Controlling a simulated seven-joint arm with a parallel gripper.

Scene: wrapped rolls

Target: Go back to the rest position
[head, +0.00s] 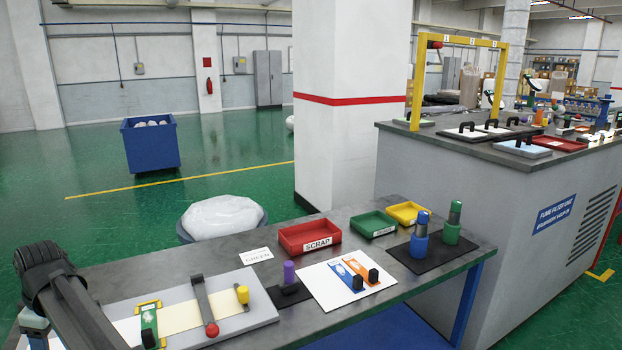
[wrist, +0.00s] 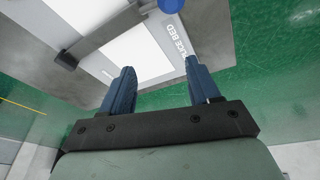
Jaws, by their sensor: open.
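My gripper (wrist: 160,65) is open in the wrist view, with its two blue fingers apart and nothing between them. The fingers point toward the grey splice bed (wrist: 185,35), which carries printed lettering and a white strip. A grey clamp bar (wrist: 105,35) crosses the bed, and a blue round part (wrist: 174,5) shows at the top edge. In the head view my dark arm is at the lower left, beside the grey bed plate (head: 235,322); the fingertips cannot be made out there.
The workbench (head: 410,300) holds a red SCRAP tray (head: 309,236), a green tray (head: 373,224), a yellow tray (head: 406,212), a purple cylinder (head: 289,273) and blue and green bottles (head: 420,240). A white pillar (head: 350,110) stands behind.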

